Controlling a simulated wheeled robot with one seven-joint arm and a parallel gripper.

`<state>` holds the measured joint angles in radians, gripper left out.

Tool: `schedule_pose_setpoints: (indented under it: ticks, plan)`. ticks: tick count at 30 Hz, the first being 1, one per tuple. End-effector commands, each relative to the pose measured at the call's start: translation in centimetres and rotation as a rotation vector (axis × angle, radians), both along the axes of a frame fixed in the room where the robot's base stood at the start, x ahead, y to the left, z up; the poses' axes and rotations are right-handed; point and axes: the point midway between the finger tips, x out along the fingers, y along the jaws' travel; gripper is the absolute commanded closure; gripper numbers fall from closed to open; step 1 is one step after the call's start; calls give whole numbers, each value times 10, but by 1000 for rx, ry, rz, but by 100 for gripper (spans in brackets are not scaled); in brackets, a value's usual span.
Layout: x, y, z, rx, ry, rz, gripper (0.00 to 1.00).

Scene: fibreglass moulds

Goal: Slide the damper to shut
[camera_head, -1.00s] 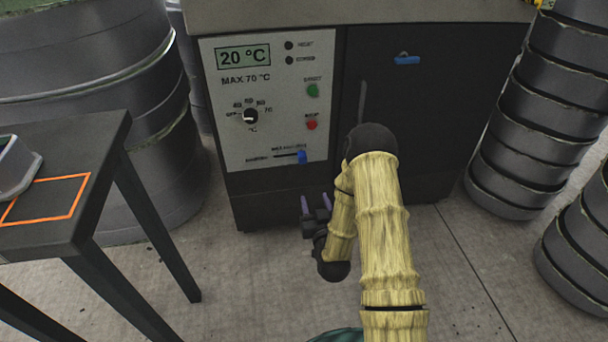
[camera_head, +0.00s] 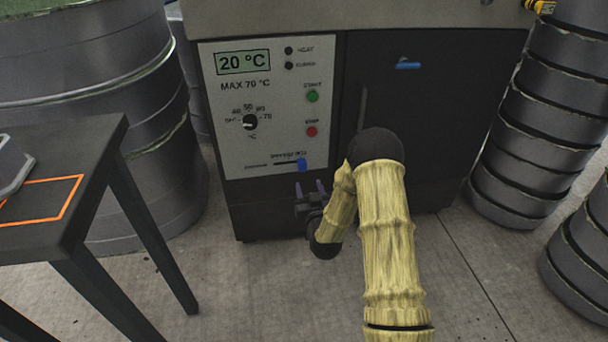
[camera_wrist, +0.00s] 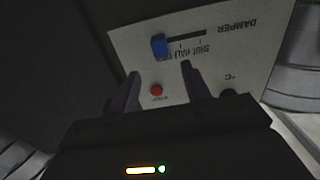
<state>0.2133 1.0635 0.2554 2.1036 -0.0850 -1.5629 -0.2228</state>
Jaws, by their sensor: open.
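The damper is a blue slider knob (camera_head: 302,165) at the right end of a dark horizontal slot (camera_head: 284,163), low on the light control panel (camera_head: 235,140). The wrist view sees the panel turned over, with the blue knob (camera_wrist: 159,46) at the left end of the slot (camera_wrist: 190,38) and the word DAMPER to the right. My gripper (camera_head: 309,187) is open and empty, just below the knob in the head view. In the wrist view its two fingers (camera_wrist: 160,73) point toward the knob, apart from it.
Above the slider are a black temperature dial (camera_head: 250,122), a green button (camera_head: 312,96) and a red button (camera_head: 311,131). A dark door with a blue latch (camera_head: 408,66) is to the right. A dark table (camera_head: 60,225) stands at left; ribbed grey stacks (camera_head: 535,130) stand at right.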

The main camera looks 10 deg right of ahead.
Motion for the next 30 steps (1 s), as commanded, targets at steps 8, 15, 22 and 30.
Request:
schedule_pose_setpoints:
  ticks: [8,15,22,30]
  plan:
    - [50,0,-2,0,-4,-1,53]
    - [80,0,-1,0,-3,-1,53]
    - [87,0,0,0,0,0,53]
    - [86,0,0,0,0,0,78]
